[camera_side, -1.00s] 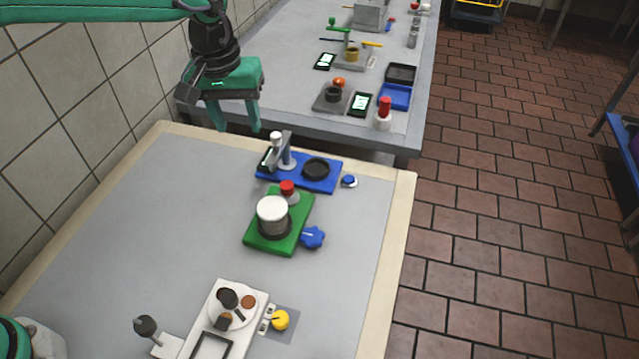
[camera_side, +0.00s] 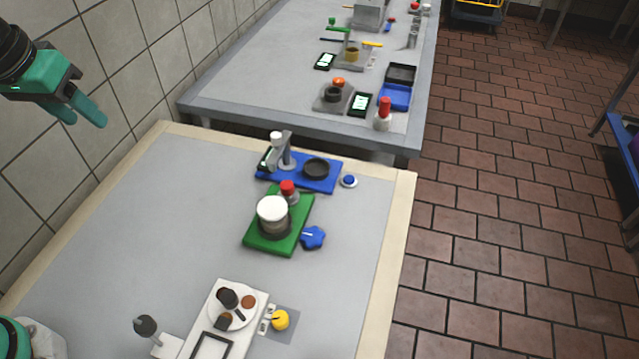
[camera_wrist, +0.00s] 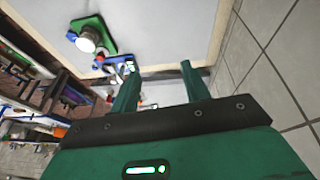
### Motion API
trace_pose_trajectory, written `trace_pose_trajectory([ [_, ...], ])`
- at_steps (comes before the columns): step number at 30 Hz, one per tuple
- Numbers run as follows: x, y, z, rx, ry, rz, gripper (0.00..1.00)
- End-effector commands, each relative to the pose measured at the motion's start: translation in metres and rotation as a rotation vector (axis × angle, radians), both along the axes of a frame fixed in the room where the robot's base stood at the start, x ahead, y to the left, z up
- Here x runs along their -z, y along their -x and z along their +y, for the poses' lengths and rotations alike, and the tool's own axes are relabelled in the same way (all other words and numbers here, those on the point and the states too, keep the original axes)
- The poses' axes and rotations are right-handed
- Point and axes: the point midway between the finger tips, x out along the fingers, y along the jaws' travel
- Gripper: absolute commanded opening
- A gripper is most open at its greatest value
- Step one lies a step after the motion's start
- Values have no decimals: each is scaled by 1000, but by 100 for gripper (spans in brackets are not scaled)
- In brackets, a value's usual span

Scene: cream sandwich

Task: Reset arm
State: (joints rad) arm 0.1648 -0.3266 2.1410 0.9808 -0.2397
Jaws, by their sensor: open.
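My gripper (camera_side: 82,112) is at the upper left of the side view, raised in front of the tiled wall, left of and well above the table. Its two green fingers are apart with nothing between them. In the wrist view my gripper (camera_wrist: 160,85) also shows spread, empty fingers. The table (camera_side: 150,215) below has a grey top with a pale border. On it, a green board (camera_side: 262,243) carries a white-topped round stack (camera_side: 272,212) and a red-capped container (camera_side: 289,190).
A blue board (camera_side: 325,184) with a black round dish (camera_side: 316,168) stands behind the green one. A blue star-shaped knob (camera_side: 313,237) is beside it. A white tray (camera_side: 248,305) with a plate of brown pieces and a yellow knob (camera_side: 280,320) are in front. The table's left side is clear.

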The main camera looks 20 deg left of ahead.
Motion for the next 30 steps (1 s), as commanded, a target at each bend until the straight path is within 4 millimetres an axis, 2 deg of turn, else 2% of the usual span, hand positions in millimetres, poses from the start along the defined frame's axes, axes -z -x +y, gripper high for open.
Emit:
trace_pose_trajectory([
  [9,10,57,35,28,-40,-92,46],
  [15,22,83,48,44,-69,-133,46],
  [21,28,94,53,53,-84,-151,46],
  [30,29,95,53,55,-86,-152,46],
])
